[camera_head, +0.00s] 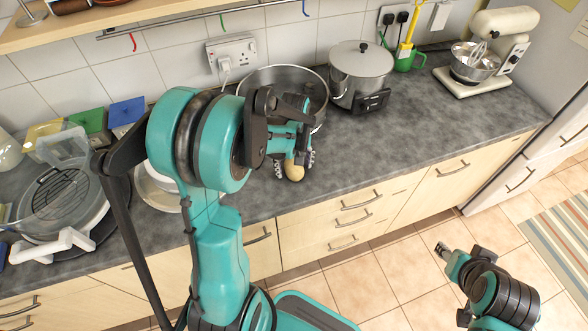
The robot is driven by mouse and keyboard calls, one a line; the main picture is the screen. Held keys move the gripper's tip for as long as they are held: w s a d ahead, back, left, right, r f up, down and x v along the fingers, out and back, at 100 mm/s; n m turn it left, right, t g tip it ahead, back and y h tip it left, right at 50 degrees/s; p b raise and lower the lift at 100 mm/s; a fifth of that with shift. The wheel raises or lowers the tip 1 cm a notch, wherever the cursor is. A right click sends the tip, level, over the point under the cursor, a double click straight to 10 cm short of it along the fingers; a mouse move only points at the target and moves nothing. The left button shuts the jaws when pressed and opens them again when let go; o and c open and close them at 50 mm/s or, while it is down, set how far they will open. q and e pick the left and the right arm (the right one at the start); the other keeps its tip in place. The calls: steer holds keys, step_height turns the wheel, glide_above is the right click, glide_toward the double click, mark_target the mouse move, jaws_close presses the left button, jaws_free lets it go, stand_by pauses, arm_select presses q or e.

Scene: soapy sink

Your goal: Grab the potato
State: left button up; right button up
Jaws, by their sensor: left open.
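A small tan potato (294,172) lies on the grey countertop (370,150) near its front edge. My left gripper (294,168) reaches down over it from above, with one finger on each side of the potato. The fingers are open; I cannot tell whether they touch it. The upper part of the potato is hidden by the gripper. My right gripper (441,248) is low at the right, in front of the cabinets and away from the counter. Its fingers are too small to tell their opening.
A large metal bowl (285,78) stands just behind my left gripper. A lidded pot cooker (360,72) and a stand mixer (490,50) stand farther right. A grill (55,200) is at the left. The counter right of the potato is clear.

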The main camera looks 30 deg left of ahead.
arm_select(q)
steer(key=c, duration=1.4)
steer(key=shift+r, duration=0.1)
